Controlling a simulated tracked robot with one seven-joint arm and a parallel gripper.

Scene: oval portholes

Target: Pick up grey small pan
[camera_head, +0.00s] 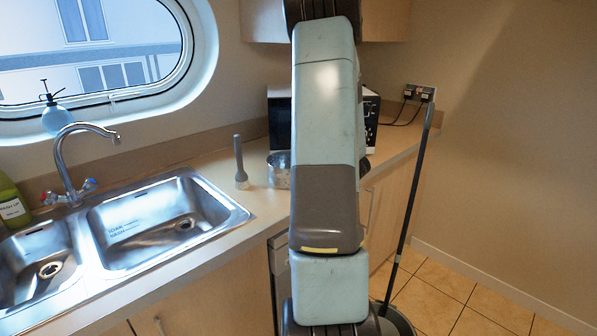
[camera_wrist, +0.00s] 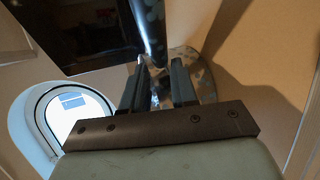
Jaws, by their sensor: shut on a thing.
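The grey small pan (camera_head: 279,172) stands on the counter in the head view, partly hidden behind my arm. In the wrist view its speckled metal body (camera_wrist: 205,84) shows beyond my right finger. A dark handle-like bar (camera_wrist: 152,30) runs up the picture from between my fingertips. My gripper (camera_wrist: 160,68) is shut on the pan, with its fingers some way apart around this bar. The exact contact is dark and hard to see. In the head view my arm hides the gripper.
A grey-handled brush (camera_head: 240,165) stands just left of the pan. A dark microwave (camera_head: 372,122) is behind my arm; its dark front (camera_wrist: 70,35) fills the wrist view's upper left. The steel sink (camera_head: 165,225) with its tap is at left. A mop (camera_head: 412,190) leans at right.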

